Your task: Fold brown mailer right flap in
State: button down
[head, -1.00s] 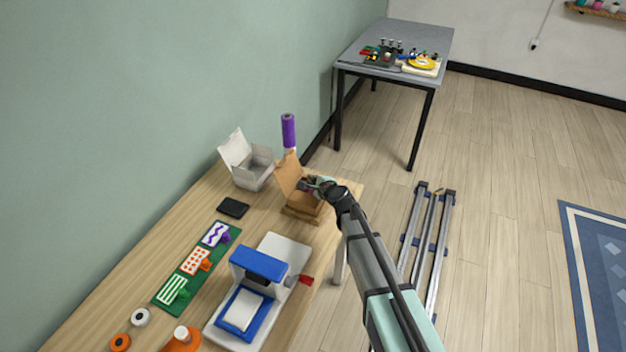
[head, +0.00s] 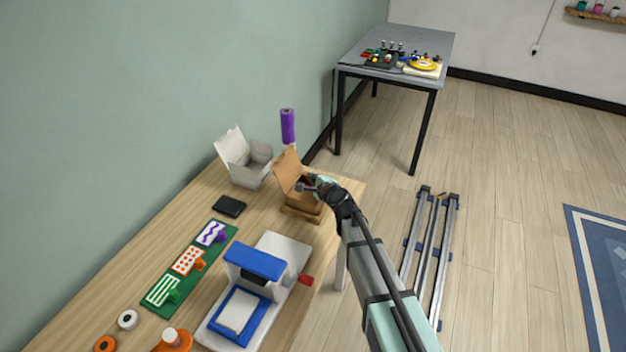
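The brown mailer (head: 288,165) stands on the wooden table near its far right corner, its tall lid raised at the back left. Its lower body (head: 300,212) shows below my gripper. My gripper (head: 304,186) is at the mailer's opening, in front of the lid, with the arm reaching in from the lower right. The gripper and wrist hide the mailer's right side, so I cannot see the right flap's position. The fingers are too small and dark to tell whether they are open or shut, or whether they touch the mailer.
A white open box (head: 246,166) stands to the left of the mailer, and a purple roll (head: 288,127) stands behind it. A black pad (head: 229,206), a green board (head: 165,296) with stamps and a blue-and-white press (head: 252,285) occupy the nearer table.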

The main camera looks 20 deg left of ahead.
jog(key=c, duration=1.4)
grip_release()
jog(key=shift+s, duration=0.1)
jog(key=v, duration=1.2)
